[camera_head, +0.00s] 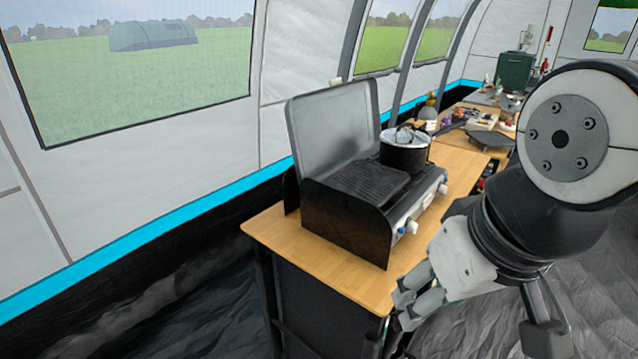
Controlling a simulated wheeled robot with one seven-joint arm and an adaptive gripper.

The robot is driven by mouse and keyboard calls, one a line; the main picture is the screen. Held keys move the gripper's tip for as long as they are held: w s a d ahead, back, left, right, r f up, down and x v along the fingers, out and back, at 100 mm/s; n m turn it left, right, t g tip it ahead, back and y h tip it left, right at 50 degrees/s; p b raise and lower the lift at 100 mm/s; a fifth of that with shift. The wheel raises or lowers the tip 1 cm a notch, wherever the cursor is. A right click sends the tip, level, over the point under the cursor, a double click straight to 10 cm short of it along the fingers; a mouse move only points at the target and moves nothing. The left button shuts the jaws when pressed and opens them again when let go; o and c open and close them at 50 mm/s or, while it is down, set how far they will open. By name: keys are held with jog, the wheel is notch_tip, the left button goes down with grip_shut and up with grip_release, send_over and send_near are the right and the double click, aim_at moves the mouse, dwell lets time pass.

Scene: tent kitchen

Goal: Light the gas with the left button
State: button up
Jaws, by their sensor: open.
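A black camping gas stove (340,222) with a raised grey lid (335,122) stands on a wooden table. I cannot see any flame. My gripper (403,309) is open and empty, its two grey fingers pointing left and down. In the picture it is below the left button, near the table's front corner, and seems apart from the stove.
A black pot with a glass lid (405,152) stands on the stove's right part; a dark grill plate (368,184) covers the left. The bare wooden table top (335,267) shows at front left. Several items crowd the table's far end. My arm covers the right side.

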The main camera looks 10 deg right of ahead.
grip_shut()
dwell(1.2)
